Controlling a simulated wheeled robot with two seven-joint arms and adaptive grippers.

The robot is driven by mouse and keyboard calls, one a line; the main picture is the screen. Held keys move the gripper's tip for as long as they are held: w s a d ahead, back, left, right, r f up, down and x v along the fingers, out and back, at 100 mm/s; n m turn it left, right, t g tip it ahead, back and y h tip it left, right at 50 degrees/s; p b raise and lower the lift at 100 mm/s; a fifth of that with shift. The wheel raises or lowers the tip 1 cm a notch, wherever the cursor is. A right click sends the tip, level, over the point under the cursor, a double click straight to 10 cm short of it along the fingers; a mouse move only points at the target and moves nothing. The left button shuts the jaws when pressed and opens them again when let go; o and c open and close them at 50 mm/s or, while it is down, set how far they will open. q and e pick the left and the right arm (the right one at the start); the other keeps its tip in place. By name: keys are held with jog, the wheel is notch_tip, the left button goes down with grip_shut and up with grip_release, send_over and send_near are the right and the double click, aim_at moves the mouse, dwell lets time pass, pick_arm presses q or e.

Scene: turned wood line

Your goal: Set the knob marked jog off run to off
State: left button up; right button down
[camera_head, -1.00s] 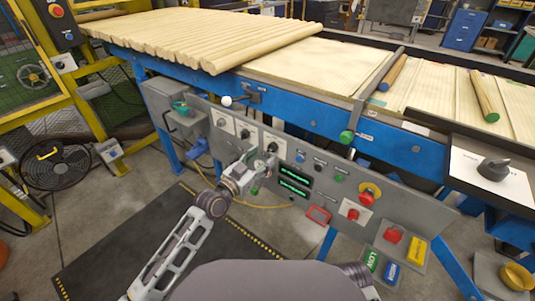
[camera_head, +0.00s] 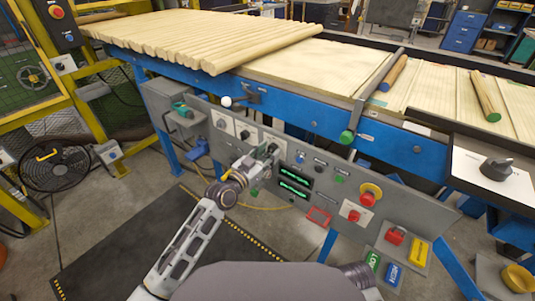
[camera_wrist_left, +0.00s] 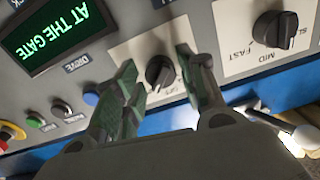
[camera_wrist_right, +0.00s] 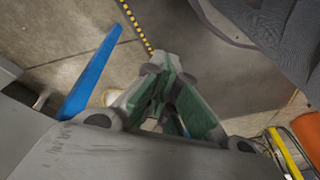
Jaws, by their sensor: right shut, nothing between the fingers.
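The black knob (camera_wrist_left: 160,72) sits on a white plate on the grey control panel. Its lettering is mostly hidden and too small to read. My left gripper (camera_head: 267,153) is at this plate (camera_head: 272,140) in the head view. In the left wrist view, the left gripper (camera_wrist_left: 162,75) is open, with one green-padded finger on each side of the knob and a visible gap to it. I cannot tell how deep the fingers reach. My right gripper (camera_wrist_right: 162,62) shows only in its own wrist view, shut and empty above the floor.
A slow-mid-fast knob (camera_wrist_left: 275,28) is beside it. A lit green display (camera_wrist_left: 55,35) and blue button (camera_wrist_left: 91,98) are on the other side. A white ball-ended lever (camera_head: 226,101) stands above the panel. Red stop buttons (camera_head: 367,198) are farther right.

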pick_arm(q)
jog(key=c, duration=0.6)
pick_arm(e)
jog(key=shift+f, duration=0.1)
jog(key=shift+s, duration=0.1)
pick_arm(q)
jog(key=shift+n+p, duration=0.7)
jog(key=shift+n, duration=0.2)
jog(key=shift+r+n+p, duration=0.1)
jog(key=shift+n+p, duration=0.35)
jog(key=shift+n, duration=0.25)
jog(key=n+p, duration=0.1)
jog(key=n, duration=0.3)
jog(key=shift+p, duration=0.3)
jog(key=shift+n, duration=0.9)
pick_arm(e)
notch_tip(320, 180, down, 7)
jog(key=s+d+g, duration=0.1)
jog(key=shift+d+h, duration=0.25)
jog(key=shift+h, duration=0.05)
